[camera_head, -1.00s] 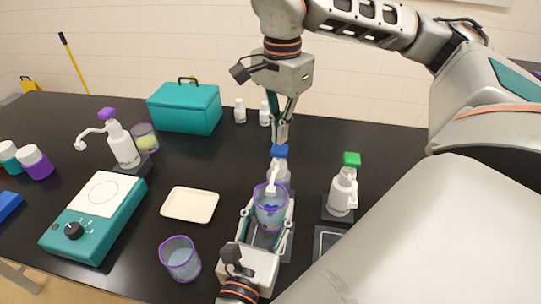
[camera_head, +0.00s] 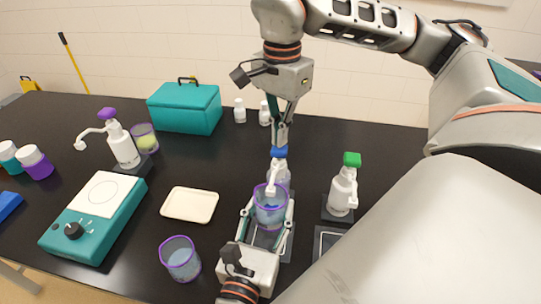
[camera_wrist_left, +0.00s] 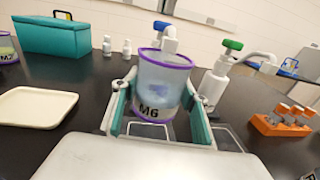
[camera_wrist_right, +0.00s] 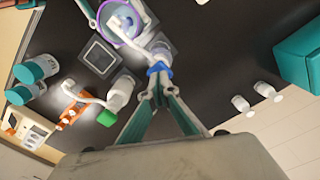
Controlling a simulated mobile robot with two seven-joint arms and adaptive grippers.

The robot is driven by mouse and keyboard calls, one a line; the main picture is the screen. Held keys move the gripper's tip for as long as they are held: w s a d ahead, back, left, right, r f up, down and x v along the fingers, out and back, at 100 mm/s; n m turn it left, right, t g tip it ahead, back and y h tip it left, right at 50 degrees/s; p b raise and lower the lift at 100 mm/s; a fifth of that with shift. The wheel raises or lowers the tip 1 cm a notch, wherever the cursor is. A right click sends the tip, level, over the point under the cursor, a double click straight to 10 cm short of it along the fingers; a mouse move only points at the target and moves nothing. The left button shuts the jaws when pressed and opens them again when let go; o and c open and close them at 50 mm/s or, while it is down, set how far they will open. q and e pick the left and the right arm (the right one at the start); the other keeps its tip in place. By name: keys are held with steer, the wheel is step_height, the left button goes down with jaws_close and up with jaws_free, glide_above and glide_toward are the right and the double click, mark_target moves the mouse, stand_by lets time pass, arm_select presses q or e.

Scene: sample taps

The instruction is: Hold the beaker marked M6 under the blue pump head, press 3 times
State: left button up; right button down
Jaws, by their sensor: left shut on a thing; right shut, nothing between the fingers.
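The purple-rimmed beaker (camera_head: 270,210) is held upright by my left gripper (camera_head: 268,222), whose fingers are shut around its sides. Its label, seen in the left wrist view (camera_wrist_left: 160,85), appears to read M6, and the inside looks bluish. The blue pump head (camera_head: 279,152) tops a white bottle just behind the beaker; its spout reaches over the beaker's opening. My right gripper (camera_head: 281,142) is shut and empty, pointing down with its tips at the top of the blue head. In the right wrist view the tips meet the blue head (camera_wrist_right: 159,68); contact cannot be told for sure.
A green-headed pump bottle (camera_head: 343,188) stands to the right, a purple-headed one (camera_head: 121,145) at left. Another purple-rimmed beaker (camera_head: 180,260) stands front left. A cream tray (camera_head: 190,205), a teal hotplate (camera_head: 95,220) and a teal box (camera_head: 186,108) are on the black table.

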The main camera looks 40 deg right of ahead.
steer(key=shift+f, duration=1)
steer(key=shift+r, duration=1.35)
steer(key=shift+f, duration=1.4)
steer(key=shift+r, duration=1.4)
